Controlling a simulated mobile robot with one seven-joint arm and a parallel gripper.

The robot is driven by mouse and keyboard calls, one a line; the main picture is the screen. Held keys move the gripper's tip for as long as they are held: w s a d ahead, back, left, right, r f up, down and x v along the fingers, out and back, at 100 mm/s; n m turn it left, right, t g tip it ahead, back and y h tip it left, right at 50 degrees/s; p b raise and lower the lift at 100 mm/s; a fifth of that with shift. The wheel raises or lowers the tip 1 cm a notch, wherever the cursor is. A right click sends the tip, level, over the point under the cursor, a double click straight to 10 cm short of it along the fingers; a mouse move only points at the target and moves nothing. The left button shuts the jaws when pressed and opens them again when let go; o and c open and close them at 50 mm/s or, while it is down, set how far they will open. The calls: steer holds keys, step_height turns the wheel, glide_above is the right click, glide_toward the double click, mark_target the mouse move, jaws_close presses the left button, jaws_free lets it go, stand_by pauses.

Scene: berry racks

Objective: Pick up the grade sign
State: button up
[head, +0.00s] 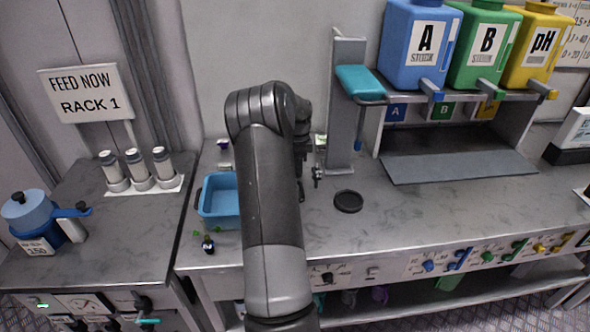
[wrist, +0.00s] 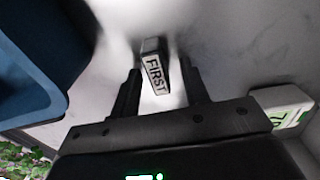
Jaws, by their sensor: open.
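The grade sign (wrist: 156,72), a small block with a white face reading FIRST, stands on the pale surface in the wrist view. My gripper (wrist: 161,71) is open, with one dark finger on each side of the sign. The sign's near end reaches between the fingers, and a gap shows on both sides. I cannot tell how high the fingers are above the surface. In the head view my arm hides most of the gripper, and I cannot make out the FIRST sign there.
A blue tray (head: 219,222) stands left of my arm; its wall fills the upper left of the wrist view (wrist: 50,97). A green-and-white sign (wrist: 285,110) is close on the right. A black round dish (head: 348,201) lies on the bench, with clear bench right of it.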

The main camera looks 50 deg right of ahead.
steer(key=shift+c, duration=0.5)
jaws_close()
steer(key=shift+r, duration=0.1)
